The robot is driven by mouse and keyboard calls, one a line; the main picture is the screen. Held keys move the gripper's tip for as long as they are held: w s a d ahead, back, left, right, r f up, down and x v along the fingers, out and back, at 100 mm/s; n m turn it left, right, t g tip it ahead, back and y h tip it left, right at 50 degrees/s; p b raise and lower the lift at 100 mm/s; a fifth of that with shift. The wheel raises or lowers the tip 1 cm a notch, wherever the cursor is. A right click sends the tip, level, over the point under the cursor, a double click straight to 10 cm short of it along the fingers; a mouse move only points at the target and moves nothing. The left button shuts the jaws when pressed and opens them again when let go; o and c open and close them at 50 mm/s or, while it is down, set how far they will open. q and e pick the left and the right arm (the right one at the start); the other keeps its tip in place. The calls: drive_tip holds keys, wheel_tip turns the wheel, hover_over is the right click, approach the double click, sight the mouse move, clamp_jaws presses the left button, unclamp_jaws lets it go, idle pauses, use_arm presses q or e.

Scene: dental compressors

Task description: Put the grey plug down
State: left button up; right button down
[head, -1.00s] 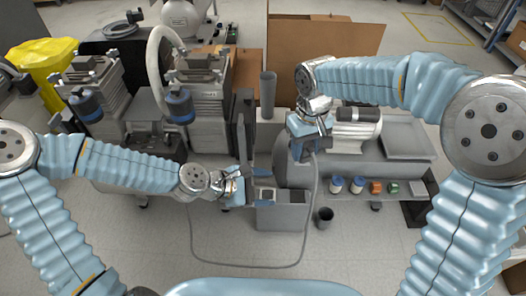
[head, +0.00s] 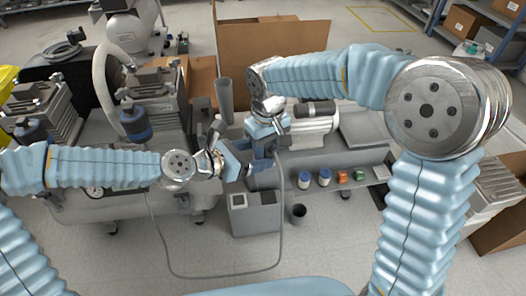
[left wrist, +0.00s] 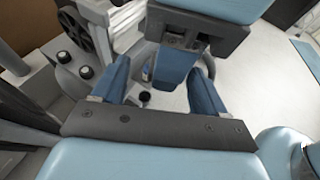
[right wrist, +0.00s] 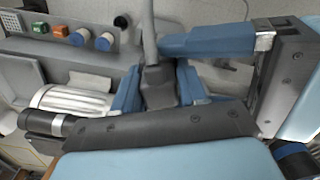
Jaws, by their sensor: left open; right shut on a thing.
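The grey plug (right wrist: 158,86) is a dark block with a grey cable (right wrist: 149,30) leaving its end, clearest in the right wrist view. My right gripper (head: 265,145) is shut on it and holds it above the grey box in front of the machines. The plug is mostly hidden by the fingers in the head view. My left gripper (head: 238,165) is open, close to the left of the right gripper. In the left wrist view its two blue fingers (left wrist: 160,90) stand apart, with a blue part of my right gripper showing near them.
A grey box (head: 256,216) stands on the floor below the grippers, with a dark cup (head: 298,213) beside it. A grey bench (head: 325,165) with coloured knobs lies to the right. Compressors (head: 150,120) stand left.

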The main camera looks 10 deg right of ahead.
use_arm(q)
drive_tip(key=shift+x, duration=1.75)
drive_tip(key=c, duration=0.9)
drive_tip(key=shift+w+a, duration=0.15)
drive_tip(key=shift+c, duration=1.4)
use_arm(e)
drive_tip(key=c, duration=0.5)
unclamp_jaws()
drive_tip(key=shift+s+d, duration=0.1)
drive_tip(key=shift+c, duration=0.2)
